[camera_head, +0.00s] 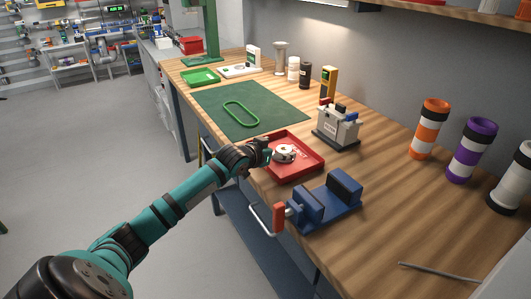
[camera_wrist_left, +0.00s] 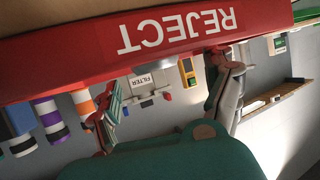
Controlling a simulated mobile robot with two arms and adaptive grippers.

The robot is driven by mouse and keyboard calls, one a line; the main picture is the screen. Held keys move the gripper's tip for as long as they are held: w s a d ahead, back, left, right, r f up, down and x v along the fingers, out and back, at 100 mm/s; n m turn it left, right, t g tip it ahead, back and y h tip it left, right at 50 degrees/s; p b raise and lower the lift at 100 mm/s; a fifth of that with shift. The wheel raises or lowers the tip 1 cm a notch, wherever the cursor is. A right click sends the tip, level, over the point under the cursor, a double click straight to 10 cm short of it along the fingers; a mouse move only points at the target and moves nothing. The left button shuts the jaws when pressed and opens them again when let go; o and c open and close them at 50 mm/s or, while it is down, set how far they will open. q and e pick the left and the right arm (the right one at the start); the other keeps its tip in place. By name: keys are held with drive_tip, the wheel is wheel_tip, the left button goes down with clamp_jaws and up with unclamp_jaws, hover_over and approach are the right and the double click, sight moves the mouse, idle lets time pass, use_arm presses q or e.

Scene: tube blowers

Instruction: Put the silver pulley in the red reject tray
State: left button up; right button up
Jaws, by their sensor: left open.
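The silver pulley (camera_head: 284,153) lies inside the red reject tray (camera_head: 313,163), near its middle-left, beside a small white marking or label. My left gripper (camera_head: 266,153) is at the tray's left edge, beside the pulley and apart from it as far as I can tell. In the left wrist view the tray's front wall (camera_wrist_left: 90,50) fills the top, with REJECT upside down. My right gripper is not in view.
A blue vise (camera_head: 325,203) with a red handle stands in front of the tray. A grey filter unit (camera_head: 338,126) stands behind it. A green mat (camera_head: 215,103) with a green belt (camera_head: 241,113) lies to the left. Striped rolls (camera_head: 430,128) stand at right.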

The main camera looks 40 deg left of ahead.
use_arm(q)
drive_tip(key=v, duration=0.9)
drive_tip(key=shift+s+r, duration=0.15)
drive_tip(key=shift+s, duration=0.15)
